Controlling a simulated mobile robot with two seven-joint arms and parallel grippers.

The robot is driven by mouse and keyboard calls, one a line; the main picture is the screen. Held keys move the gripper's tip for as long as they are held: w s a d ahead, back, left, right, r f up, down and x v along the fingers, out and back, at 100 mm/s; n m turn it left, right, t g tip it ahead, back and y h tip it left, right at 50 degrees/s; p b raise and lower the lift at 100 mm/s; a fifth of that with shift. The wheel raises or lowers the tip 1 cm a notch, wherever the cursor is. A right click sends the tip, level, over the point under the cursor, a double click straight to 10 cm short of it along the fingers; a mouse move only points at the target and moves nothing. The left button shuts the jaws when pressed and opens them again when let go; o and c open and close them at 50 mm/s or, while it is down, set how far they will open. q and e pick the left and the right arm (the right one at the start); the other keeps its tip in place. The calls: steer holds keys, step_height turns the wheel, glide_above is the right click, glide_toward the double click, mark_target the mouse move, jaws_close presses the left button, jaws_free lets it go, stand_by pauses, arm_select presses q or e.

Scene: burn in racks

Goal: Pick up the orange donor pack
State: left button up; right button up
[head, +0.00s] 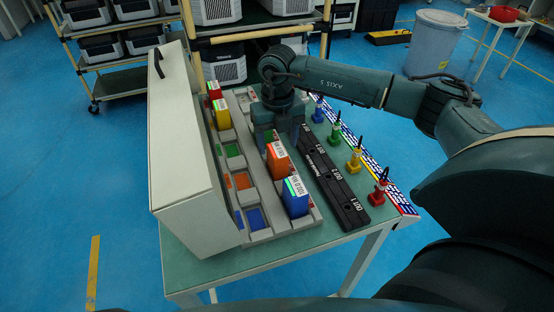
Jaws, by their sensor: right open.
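The orange donor pack (279,163) stands upright in a grey rack (285,233) on the table, with a light label strip on its top. My right gripper (279,140) points down just behind the pack's upper end, jaws open. Its fingers overlap the pack's far edge in the picture, and I cannot tell whether they touch it or straddle it. A blue pack (295,203) stands in front of the orange one in the same row. My left gripper is not in view.
Red (214,91) and yellow (221,117) packs stand in the left row, near empty coloured slots. A tall pale panel (185,150) with a handle borders the rack's left.

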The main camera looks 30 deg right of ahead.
mark_target(277, 149)
steer(key=shift+w+f+p, duration=0.1)
steer(key=shift+f+p, duration=0.35)
steer(key=shift+f, duration=2.35)
steer(key=shift+c, duration=0.3)
steer(key=shift+r, duration=0.1)
jaws_close()
